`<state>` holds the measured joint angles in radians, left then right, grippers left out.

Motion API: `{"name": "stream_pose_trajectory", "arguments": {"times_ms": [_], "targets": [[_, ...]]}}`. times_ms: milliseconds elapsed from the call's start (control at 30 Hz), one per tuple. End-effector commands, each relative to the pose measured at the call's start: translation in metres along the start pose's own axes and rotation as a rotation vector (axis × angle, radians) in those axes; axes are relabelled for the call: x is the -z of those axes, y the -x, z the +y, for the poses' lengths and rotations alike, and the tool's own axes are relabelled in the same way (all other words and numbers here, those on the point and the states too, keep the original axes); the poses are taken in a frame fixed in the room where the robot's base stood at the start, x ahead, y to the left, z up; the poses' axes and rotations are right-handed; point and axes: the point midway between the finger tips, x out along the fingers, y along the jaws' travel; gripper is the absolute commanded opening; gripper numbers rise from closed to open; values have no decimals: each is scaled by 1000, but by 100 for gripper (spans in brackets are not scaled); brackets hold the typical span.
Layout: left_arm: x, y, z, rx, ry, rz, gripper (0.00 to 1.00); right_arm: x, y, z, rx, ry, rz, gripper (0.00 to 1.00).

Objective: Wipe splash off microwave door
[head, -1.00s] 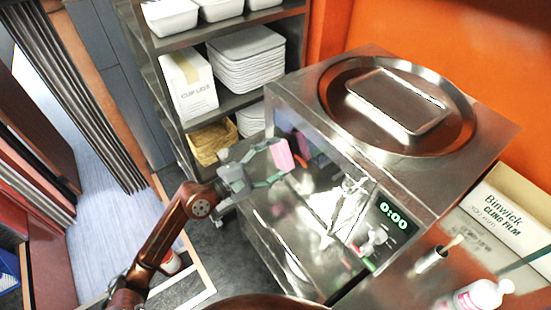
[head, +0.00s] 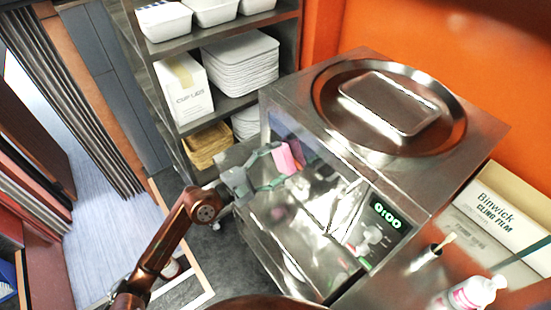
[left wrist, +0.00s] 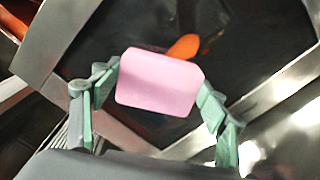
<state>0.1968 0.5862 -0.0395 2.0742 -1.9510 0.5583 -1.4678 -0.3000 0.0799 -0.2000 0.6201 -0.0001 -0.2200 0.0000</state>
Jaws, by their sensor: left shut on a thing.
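The microwave (head: 290,225) is a steel box with a dark glass door, seen from above in the head view. My left gripper (head: 279,162) is shut on a pink sponge (head: 286,158) in front of the upper left part of the door. In the left wrist view the pink sponge (left wrist: 160,84) sits between the fingertips (left wrist: 160,90) and fills the middle. An orange splash (left wrist: 184,46) shows on the dark glass just past the sponge's upper edge; the sponge hides its lower part. I cannot tell whether the sponge touches the glass. My right gripper is not in view.
A metal tray (head: 388,100) lies in the recessed round top of the steel unit. A control panel reading 0:00 (head: 387,215) is right of the door. A steel shelf with white tubs (head: 165,20) stands behind left. A cling film box (head: 500,215) and a bottle (head: 470,295) are at right.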

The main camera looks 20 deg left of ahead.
Motion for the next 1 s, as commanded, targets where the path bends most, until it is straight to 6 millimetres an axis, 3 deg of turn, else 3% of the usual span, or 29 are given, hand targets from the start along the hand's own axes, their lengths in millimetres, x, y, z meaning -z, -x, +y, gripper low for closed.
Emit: {"name": "stream_pose_trajectory", "arguments": {"times_ms": [200, 467, 1000], "targets": [[-18, 2, -7, 0, -1, -1, 58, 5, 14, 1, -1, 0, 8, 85], [-25, 2, -14, 0, 1, 0, 58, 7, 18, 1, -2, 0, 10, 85], [-58, -1, -32, -1, 0, -1, 58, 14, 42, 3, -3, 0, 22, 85]]}}
